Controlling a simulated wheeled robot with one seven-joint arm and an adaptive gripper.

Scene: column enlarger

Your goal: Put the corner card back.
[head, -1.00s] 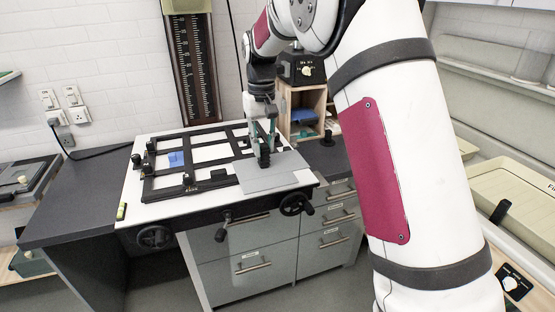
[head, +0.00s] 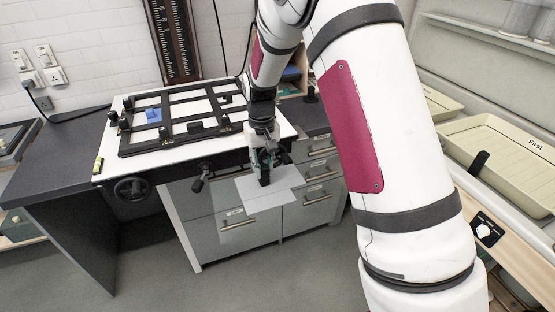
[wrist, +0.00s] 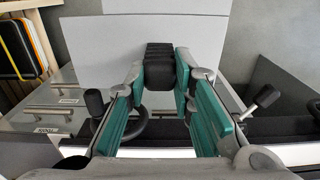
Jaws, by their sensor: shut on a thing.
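The card is in the air in front of the drawers, off the front edge of the baseboard. I cannot tell from these frames whether this is the corner card.
The white baseboard (head: 108,152) carries a black-framed easel (head: 184,133) with a small blue piece (head: 153,115). Handwheels (head: 131,189) and a crank (head: 200,180) stick out at its front. Grey drawers (head: 235,236) stand below. A cream tray (head: 495,150) is at the right.

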